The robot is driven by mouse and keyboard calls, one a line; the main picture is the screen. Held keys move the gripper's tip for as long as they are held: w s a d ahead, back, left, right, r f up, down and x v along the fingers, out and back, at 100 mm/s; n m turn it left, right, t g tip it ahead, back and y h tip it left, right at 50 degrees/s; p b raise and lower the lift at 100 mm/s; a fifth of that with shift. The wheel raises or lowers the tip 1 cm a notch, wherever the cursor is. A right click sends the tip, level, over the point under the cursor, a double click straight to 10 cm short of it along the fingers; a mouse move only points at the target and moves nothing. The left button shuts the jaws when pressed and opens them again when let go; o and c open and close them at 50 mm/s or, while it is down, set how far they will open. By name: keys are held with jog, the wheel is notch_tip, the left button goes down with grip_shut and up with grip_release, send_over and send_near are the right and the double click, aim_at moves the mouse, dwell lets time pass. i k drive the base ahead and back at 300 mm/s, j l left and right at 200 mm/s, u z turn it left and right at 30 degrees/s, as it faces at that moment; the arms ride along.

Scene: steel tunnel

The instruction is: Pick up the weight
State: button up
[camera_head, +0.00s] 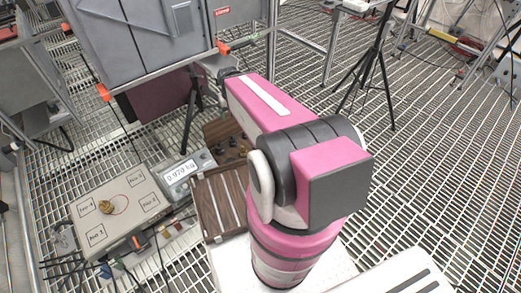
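A small brass weight (106,207) sits on the light grey weighing platform (118,222) at the lower left. It is beside a red circle drawn on the plate, between corner labels that read No 1 to No 4. Several small dark and brass-coloured weights (232,149) stand in an open wooden case (218,203) just left of my pink arm. The arm reaches from the lower middle up and away. Its far end is hidden behind its own links, and I cannot make out my gripper's fingers or whether they hold anything.
A scale display (183,174) reading about 0.970 kg stands between the platform and the case. A grey cabinet (150,40) rises behind. Black tripods (374,75) stand on the grating floor (430,150), which is mostly clear at right.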

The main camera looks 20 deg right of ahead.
aim_at(243, 151)
jog(key=z, duration=0.2)
jog(key=k+u, duration=0.1)
jog(key=k, duration=0.55)
jog(key=u, duration=0.4)
jog(key=l+u, duration=0.1)
jog(key=u, duration=0.7)
jog(key=k+u, duration=0.1)
jog(key=u, duration=0.3)
jog(key=k+l, duration=0.25)
jog(key=k, duration=0.15)
jog(key=k+l+u, duration=0.1)
jog(key=k+l, duration=0.15)
jog(key=k, duration=0.2)
jog(key=k+l, duration=0.25)
jog(key=k, duration=0.15)
jog(key=u, duration=0.05)
